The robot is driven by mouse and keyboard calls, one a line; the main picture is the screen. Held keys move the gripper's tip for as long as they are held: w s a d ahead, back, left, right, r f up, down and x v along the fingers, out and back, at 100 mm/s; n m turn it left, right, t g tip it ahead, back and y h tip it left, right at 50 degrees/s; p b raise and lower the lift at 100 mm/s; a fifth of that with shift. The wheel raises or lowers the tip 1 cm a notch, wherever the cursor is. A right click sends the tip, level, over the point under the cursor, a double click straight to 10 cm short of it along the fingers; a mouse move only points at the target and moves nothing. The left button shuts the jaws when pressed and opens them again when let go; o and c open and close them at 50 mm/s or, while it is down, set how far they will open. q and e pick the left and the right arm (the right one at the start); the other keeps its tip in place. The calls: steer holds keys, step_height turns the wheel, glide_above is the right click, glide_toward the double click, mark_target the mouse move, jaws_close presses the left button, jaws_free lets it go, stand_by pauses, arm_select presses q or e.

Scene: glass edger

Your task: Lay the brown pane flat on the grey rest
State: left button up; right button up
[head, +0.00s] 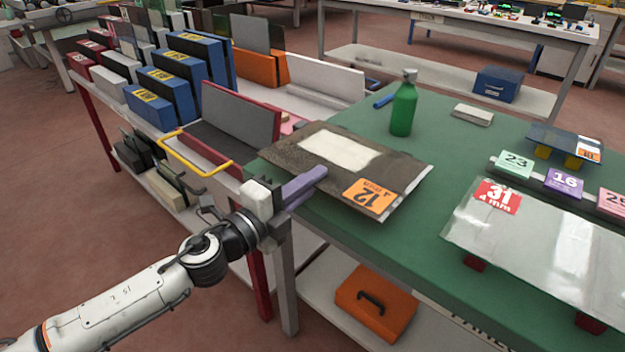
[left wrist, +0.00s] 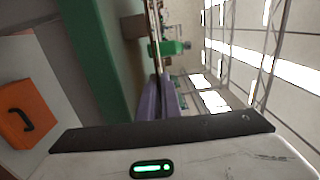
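The brown pane (head: 300,143) has an orange label marked 12 (head: 370,196) and a bright pale rectangle across its middle; I cannot tell whether this is a reflection or something seen through it. It lies roughly level over the near left corner of the green table. My left gripper (head: 318,176) has purple fingers at the pane's near left edge, one above it. In the left wrist view the fingers (left wrist: 161,88) are close together with the pane edge-on between them. I cannot pick out the grey rest with certainty. My right gripper is not in view.
A green bottle (head: 403,108) and a white block (head: 472,115) stand behind the pane. A clear pane labelled 31 (head: 540,255) is at the right, near number cards. A rack (head: 265,95) with blue boxes and a yellow handle (head: 195,168) is at left. Green table (head: 400,250) shows bare between.

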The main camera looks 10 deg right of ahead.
arm_select(q)
steer(key=o, duration=0.4)
steer(key=shift+o, duration=0.2)
steer(key=shift+f, duration=0.2)
steer(key=shift+s+a, duration=0.2)
steer(key=shift+a, duration=0.15)
steer(key=v, duration=0.9)
steer(key=shift+s+p, duration=0.25)
steer(key=shift+p, duration=0.2)
steer(key=shift+a+r, duration=0.15)
